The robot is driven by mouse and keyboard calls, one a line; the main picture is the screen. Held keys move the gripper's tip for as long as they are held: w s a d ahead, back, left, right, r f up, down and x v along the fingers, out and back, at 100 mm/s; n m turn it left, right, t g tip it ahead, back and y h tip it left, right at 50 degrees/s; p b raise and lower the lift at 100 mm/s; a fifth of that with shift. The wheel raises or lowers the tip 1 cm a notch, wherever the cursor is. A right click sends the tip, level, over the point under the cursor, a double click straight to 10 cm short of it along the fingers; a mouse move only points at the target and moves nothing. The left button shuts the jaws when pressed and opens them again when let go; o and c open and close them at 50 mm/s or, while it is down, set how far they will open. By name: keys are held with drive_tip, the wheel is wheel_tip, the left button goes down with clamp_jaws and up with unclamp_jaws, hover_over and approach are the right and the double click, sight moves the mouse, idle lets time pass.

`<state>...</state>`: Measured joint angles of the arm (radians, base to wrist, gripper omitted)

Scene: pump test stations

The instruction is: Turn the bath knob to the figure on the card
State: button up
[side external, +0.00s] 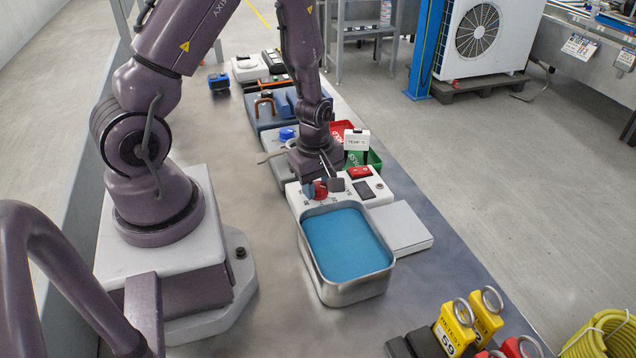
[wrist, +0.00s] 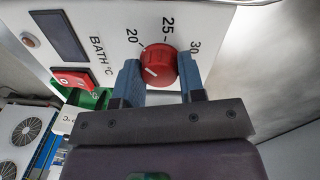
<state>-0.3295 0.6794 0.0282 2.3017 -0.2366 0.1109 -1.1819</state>
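The red bath knob (wrist: 158,65) sits on a white panel (wrist: 210,15) marked "BATH °C". The figures 20, 25 and 30 show around it, and its white mark lies toward its lower left in the wrist view. My gripper (wrist: 160,80) has one blue finger on each side of the knob, close against it, and appears shut on it. In the side view my gripper (side external: 322,186) is at the knob (side external: 320,189), just behind the bath. A white card (side external: 357,140) stands behind the panel. Its heading seems to read "TEMP"; I cannot read a figure on it.
The metal bath (side external: 345,289) with blue liquid stands in front of the panel. A red switch (wrist: 72,79) and dark display (wrist: 58,35) are on the panel. Red (side external: 341,131) and green (side external: 374,159) bins stand behind. A pale flat box (side external: 402,228) lies right of the bath.

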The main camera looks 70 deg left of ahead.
drive_tip(key=shift+m, duration=0.4)
drive_tip(key=m, duration=0.4)
drive_tip(key=shift+m, duration=0.3)
drive_tip(key=m, duration=0.5)
drive_tip(key=shift+m+h, duration=0.3)
drive_tip(key=m, duration=1)
drive_tip(key=shift+a+g, duration=0.1)
drive_tip(key=shift+g, duration=0.2)
drive_tip(key=shift+m, duration=0.3)
drive_tip(key=o, duration=0.9)
drive_tip(key=shift+o, duration=0.2)
